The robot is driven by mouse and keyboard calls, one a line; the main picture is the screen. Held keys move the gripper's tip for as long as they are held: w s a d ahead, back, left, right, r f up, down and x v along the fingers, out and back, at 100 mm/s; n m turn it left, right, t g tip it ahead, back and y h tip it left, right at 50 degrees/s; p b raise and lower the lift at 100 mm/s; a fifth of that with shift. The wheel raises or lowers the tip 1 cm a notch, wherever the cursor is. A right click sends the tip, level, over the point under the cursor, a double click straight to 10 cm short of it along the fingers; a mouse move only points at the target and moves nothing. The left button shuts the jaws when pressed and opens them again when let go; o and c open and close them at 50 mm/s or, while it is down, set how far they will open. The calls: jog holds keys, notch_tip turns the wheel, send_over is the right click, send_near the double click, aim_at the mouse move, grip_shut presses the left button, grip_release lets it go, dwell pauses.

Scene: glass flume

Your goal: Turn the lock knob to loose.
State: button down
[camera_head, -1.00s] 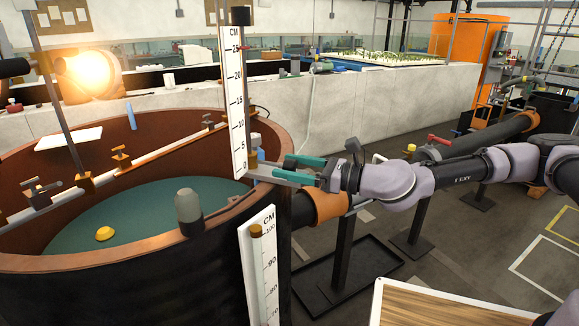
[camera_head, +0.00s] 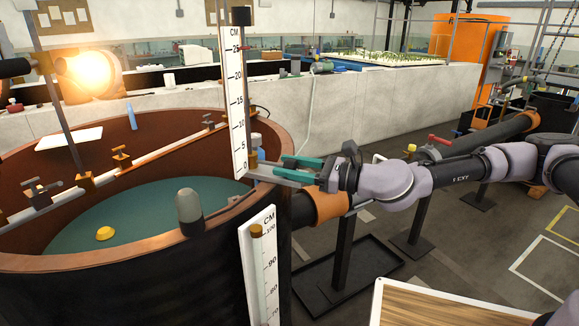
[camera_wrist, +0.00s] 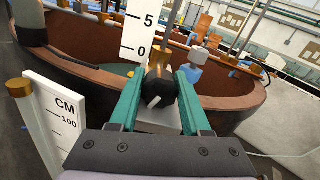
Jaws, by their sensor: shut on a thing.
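The lock knob (camera_wrist: 160,92) is dark and round with a short white mark that lies slanted on its face. It sits just below the zero end of the upright white scale (camera_wrist: 139,28), in front of a brass block (camera_wrist: 160,57). My gripper (camera_wrist: 159,78) has its teal fingers on either side of the knob and is shut on it. In the head view my gripper (camera_head: 268,170) reaches in from the right to the foot of the scale (camera_head: 233,100). The knob is mostly hidden there by the fingers.
A round brown-rimmed tank (camera_head: 110,254) stands below and left of my gripper. A second CM scale (camera_head: 262,270) stands just below it. A grey-capped post (camera_head: 189,207) is on the rim, and a blue-and-white bottle (camera_wrist: 195,68) stands behind the knob.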

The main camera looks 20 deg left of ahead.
jog(key=shift+c, duration=1.8)
grip_release()
jog(key=d, duration=1.1)
